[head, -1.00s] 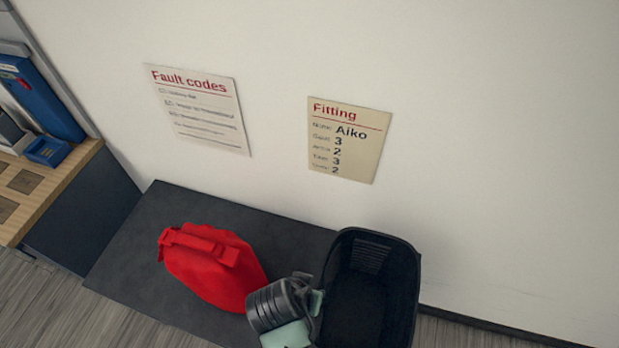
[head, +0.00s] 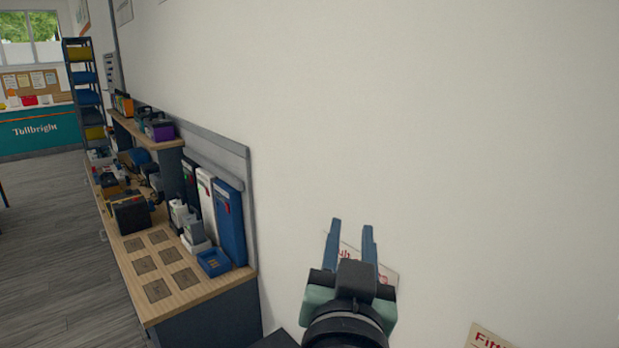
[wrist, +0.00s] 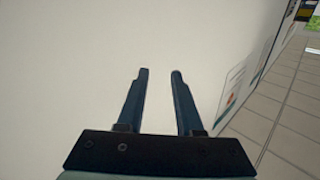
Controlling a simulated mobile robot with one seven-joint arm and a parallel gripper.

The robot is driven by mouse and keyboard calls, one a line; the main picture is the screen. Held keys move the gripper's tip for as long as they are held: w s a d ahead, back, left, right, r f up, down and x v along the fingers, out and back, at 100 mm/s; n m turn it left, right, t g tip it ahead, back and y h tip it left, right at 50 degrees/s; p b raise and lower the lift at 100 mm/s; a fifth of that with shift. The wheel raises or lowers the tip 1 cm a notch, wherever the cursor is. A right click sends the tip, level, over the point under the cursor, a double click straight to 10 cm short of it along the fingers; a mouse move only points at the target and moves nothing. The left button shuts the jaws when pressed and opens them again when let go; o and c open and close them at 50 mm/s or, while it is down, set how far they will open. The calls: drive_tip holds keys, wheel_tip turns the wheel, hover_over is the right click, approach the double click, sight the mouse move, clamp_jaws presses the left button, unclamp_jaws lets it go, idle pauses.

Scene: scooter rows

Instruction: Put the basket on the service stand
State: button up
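My gripper (head: 352,226) is raised in front of the white wall in the head view, its two blue fingers pointing up and apart. The wrist view also shows the gripper (wrist: 160,72) with parted fingers and nothing between them. The basket is not in view now. I see nothing that I can name as the service stand. A corner of a dark surface (head: 277,341) shows at the bottom edge of the head view.
A wooden workbench (head: 190,299) with boxes, binders and tools runs along the wall on the left. A Fault codes sheet is partly behind my gripper; the Fitting sheet (head: 489,338) is at the bottom right. Grey floor (head: 50,240) is open at left.

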drive_tip(key=s+a+r+n+t+y, duration=0.1)
drive_tip(key=s+r+t, duration=0.3)
drive_tip(key=r, duration=0.7)
drive_tip(key=s+a+r+n+t+y, duration=0.1)
drive_tip(key=s+a+r+t, duration=0.3)
drive_tip(key=s+r, duration=0.5)
wheel_tip(320, 180, up, 3)
drive_tip(key=shift+r+n+t+y, duration=0.2)
drive_tip(key=shift+n+t+y, duration=0.15)
drive_tip(key=shift+n, duration=0.55)
